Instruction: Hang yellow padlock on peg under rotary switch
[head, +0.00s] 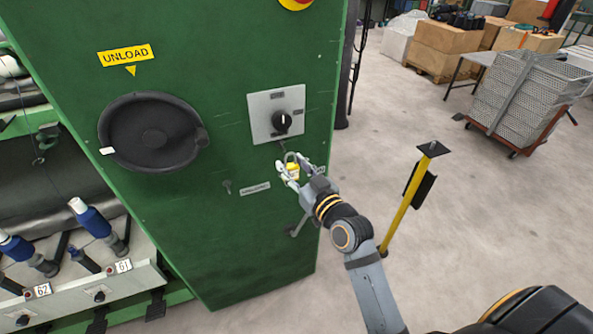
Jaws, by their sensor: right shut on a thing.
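The yellow padlock (293,171) is between the fingers of my right gripper (289,174), which is shut on it. Its grey shackle (291,157) points up. The rotary switch (282,122) is a black knob on a grey plate on the green cabinet. A small dark peg (282,144) shows just under the switch plate, slightly above and left of the shackle. I cannot tell whether the shackle touches the peg. My left gripper is not in view.
The green cabinet (230,235) carries a black handwheel (153,132) under an UNLOAD label (125,55). A small keyhole-like fitting (227,187) and a label plate (255,188) sit lower. A yellow post (408,200) stands right of my arm. Spindles with blue bobbins (92,220) are at left.

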